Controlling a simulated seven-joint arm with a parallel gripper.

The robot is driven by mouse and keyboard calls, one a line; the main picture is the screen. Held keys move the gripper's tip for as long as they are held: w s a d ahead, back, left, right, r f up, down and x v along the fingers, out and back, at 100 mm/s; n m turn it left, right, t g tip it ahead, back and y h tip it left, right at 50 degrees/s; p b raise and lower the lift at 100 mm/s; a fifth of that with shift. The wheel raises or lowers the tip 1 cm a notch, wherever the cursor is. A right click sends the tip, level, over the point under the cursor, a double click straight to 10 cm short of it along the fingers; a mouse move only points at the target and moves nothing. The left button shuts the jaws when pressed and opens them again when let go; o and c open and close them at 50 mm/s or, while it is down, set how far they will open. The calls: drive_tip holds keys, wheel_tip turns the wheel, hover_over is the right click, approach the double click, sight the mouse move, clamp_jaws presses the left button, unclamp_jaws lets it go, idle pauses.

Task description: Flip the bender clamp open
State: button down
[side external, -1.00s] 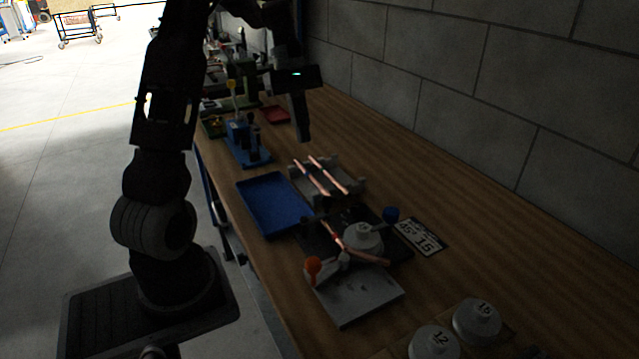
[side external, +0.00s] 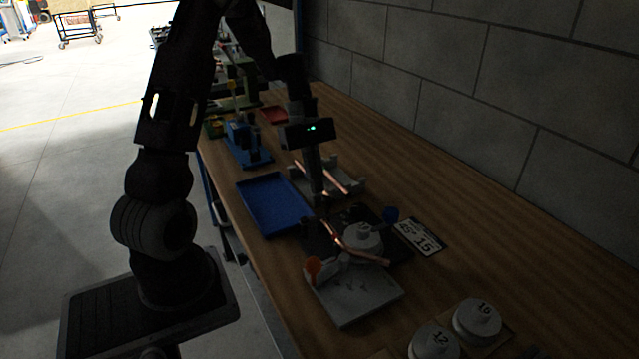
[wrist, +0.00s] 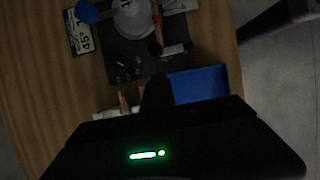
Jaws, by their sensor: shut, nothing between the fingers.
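The bender stands on a dark plate on the bench, with a round grey-white die (side external: 362,237) and a copper tube (side external: 372,257) lying bent-looking across it. The clamp (side external: 335,262) is beside the die, with an orange knob (side external: 312,265) at its left end; its exact position is hard to tell in the dim light. A blue knob (side external: 391,215) sits at the bender's right, and it also shows in the wrist view (wrist: 88,11). My gripper (side external: 320,197) is shut and empty, pointing down above the tube rack, behind the bender and apart from it.
A grey rack (side external: 352,183) holds copper tubes under my gripper. A blue tray (side external: 262,203) lies left of it. A label card (side external: 420,236) is right of the bender. Spare dies (side external: 477,318) stand at the front right. A block wall borders the bench's right side.

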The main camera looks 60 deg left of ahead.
sight(333, 238)
drive_tip(key=shift+d, duration=0.85)
drive_tip(key=shift+w+d+m, duration=0.15)
drive_tip(key=shift+d+m, duration=0.1)
drive_tip(key=shift+m, duration=0.25)
drive_tip(key=d+m, duration=0.1)
drive_tip(key=m+g, duration=0.1)
drive_tip(key=m, duration=0.1)
drive_tip(key=shift+w+d+g, duration=0.3)
drive_tip(key=shift+d, duration=0.05)
drive_tip(key=d+m, duration=0.1)
drive_tip(key=m, duration=0.1)
drive_tip(key=d+m+g+y, duration=0.1)
drive_tip(key=m, duration=0.1)
drive_tip(key=shift+d+m, duration=0.3)
drive_tip(key=shift+d, duration=0.05)
drive_tip(key=d+m, duration=0.1)
drive_tip(key=d+m+g+y, duration=0.1)
drive_tip(key=m, duration=0.1)
drive_tip(key=s+m, duration=0.1)
drive_tip(key=m, duration=0.1)
drive_tip(key=shift+s+d+g+y, duration=0.1)
drive_tip(key=shift+d+g+y, duration=0.2)
drive_tip(key=shift+d+y, duration=0.1)
drive_tip(key=m, duration=0.1)
drive_tip(key=s+d+m+y, duration=0.1)
drive_tip(key=m, duration=0.1)
drive_tip(key=shift+s+d+m+y, duration=0.3)
drive_tip(key=shift+s+m+y, duration=0.15)
drive_tip(key=shift+m, duration=0.45)
drive_tip(key=shift+s, duration=0.1)
